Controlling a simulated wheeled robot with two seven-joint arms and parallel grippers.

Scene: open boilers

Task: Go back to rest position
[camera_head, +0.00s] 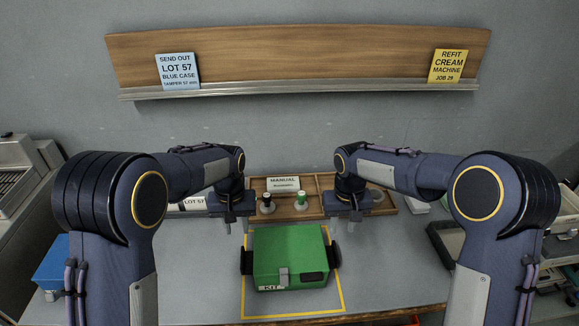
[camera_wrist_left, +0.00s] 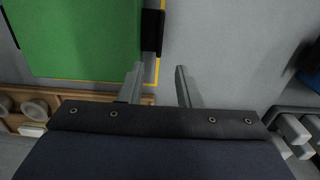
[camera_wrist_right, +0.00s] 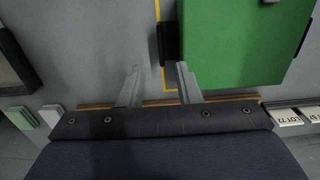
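My left gripper (camera_head: 236,226) hangs above the table to the left of the green case, with its fingers apart and nothing between them. In the left wrist view its fingertips (camera_wrist_left: 159,68) are open beside the case's black side handle. My right gripper (camera_head: 344,222) hangs at the right of the case, also empty. In the right wrist view its fingertips (camera_wrist_right: 157,68) are apart near the other black handle (camera_wrist_right: 168,42). The closed green case (camera_head: 290,255), labelled KIT, lies inside a yellow outline on the table. Neither gripper visibly touches it.
A wooden tray (camera_head: 318,210) with small tampers and a MANUAL card (camera_head: 284,184) stands behind the case. A blue box (camera_head: 52,264) is at the left, a dark open tray (camera_head: 445,240) at the right. Blue and yellow notes hang on the wooden wall board (camera_head: 300,55).

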